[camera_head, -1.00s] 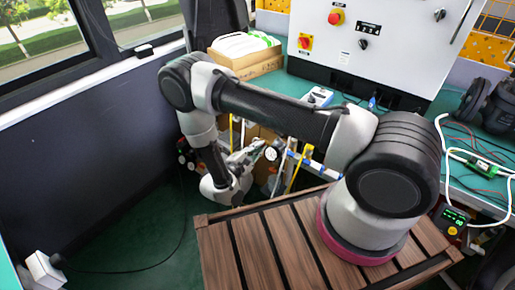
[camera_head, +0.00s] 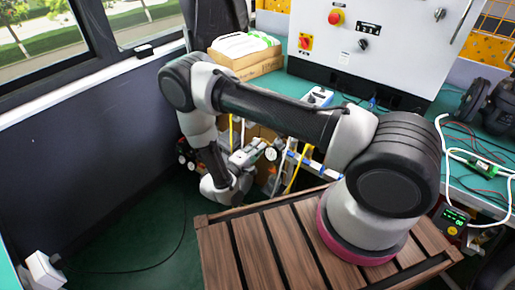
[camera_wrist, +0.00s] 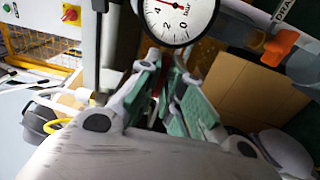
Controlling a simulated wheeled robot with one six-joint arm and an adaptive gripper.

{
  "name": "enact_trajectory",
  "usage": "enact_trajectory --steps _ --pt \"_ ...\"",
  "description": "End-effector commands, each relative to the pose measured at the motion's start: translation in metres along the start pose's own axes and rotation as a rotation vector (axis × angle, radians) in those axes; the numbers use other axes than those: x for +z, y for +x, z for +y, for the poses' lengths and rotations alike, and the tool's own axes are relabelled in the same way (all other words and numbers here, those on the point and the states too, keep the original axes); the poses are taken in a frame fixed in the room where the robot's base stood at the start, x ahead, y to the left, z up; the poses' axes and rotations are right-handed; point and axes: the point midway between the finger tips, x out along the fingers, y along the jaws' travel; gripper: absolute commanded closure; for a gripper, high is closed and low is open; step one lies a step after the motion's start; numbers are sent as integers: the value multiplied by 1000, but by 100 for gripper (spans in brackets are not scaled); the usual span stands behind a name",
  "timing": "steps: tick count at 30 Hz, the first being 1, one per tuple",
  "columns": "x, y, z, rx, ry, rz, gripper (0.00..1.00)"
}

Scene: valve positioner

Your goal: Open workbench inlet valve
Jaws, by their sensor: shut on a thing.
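My gripper (camera_wrist: 168,88) fills the lower middle of the wrist view, its green-padded fingers angled inward. They are shut on a narrow, dark reddish piece, the valve handle, which is mostly hidden between the pads. A round white pressure gauge (camera_wrist: 178,14) marked in bar sits just beyond the fingertips, its top cut off. An orange handle (camera_wrist: 279,47) on a grey pipe is to the right, apart from the gripper, near a partly cut-off label. In the head view my gripper (camera_head: 248,153) is low under the bench edge, beside the small gauge (camera_head: 271,154).
Cardboard boxes (camera_wrist: 255,90) stand behind the pipework. The green workbench (camera_head: 300,88) carries a control cabinet (camera_head: 405,35) and a power strip (camera_head: 318,96). Yellow and white hoses hang by its edge. A slatted wooden platform (camera_head: 240,255) lies in front; the floor at left is mostly clear.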

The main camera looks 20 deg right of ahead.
Motion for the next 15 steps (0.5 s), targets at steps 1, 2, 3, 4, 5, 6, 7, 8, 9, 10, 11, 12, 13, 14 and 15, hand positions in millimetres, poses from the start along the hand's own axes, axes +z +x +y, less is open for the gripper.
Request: enact_trajectory --steps 1,2,3,4,5,6,7,8,9,10,11,12,13,14,15 --pt "1 0 -1 -2 2 0 100" --pt "1 0 -1 -2 4 0 100" --pt "1 0 -1 -2 5 0 100" --pt "1 0 -1 -2 6 0 100" --pt "1 0 -1 -2 6 0 100" --pt "1 0 -1 -2 6 0 100" --pt "1 0 -1 -2 6 0 100" --pt "1 0 -1 -2 6 0 100" --pt "1 0 -1 -3 6 0 100" --pt "1 0 -1 -3 6 0 100" --pt "1 0 -1 -3 6 0 100" --pt "1 0 -1 -3 6 0 100" --pt "1 0 -1 -3 6 0 89" --pt "1 0 -1 -3 6 0 84" --pt "1 0 -1 -3 6 0 77"
